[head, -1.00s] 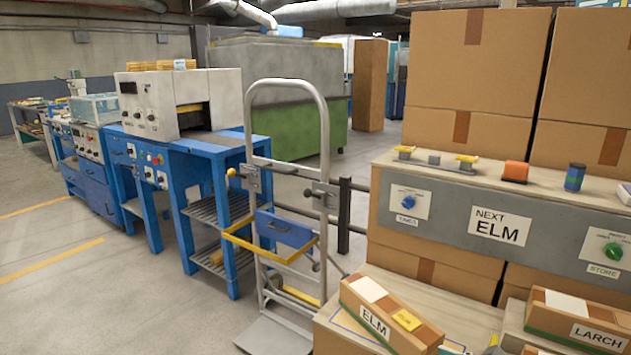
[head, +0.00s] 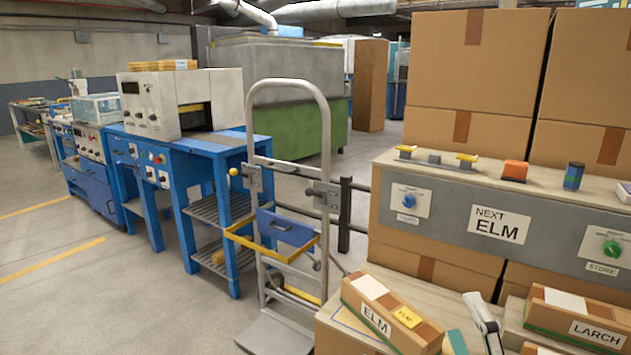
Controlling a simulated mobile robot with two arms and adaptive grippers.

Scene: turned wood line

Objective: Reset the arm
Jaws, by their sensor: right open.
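My right gripper (head: 482,316) shows at the bottom of the head view as a pale grey piece with dark parts. It rises between the box labelled ELM (head: 390,318) and the box labelled LARCH (head: 577,318). It is open, and I see nothing held in it. Its lower part is cut off by the frame edge. It appears apart from both boxes, though the exact gap is hard to tell. My left gripper is not in view.
A grey panel (head: 455,222) reading NEXT ELM stands behind the boxes, with an orange block (head: 514,171) and a blue-green cylinder (head: 573,176) on its top. Tall cartons (head: 470,80) rise behind. A hand truck (head: 327,240) and blue machine bench (head: 165,160) stand left. Floor at far left is clear.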

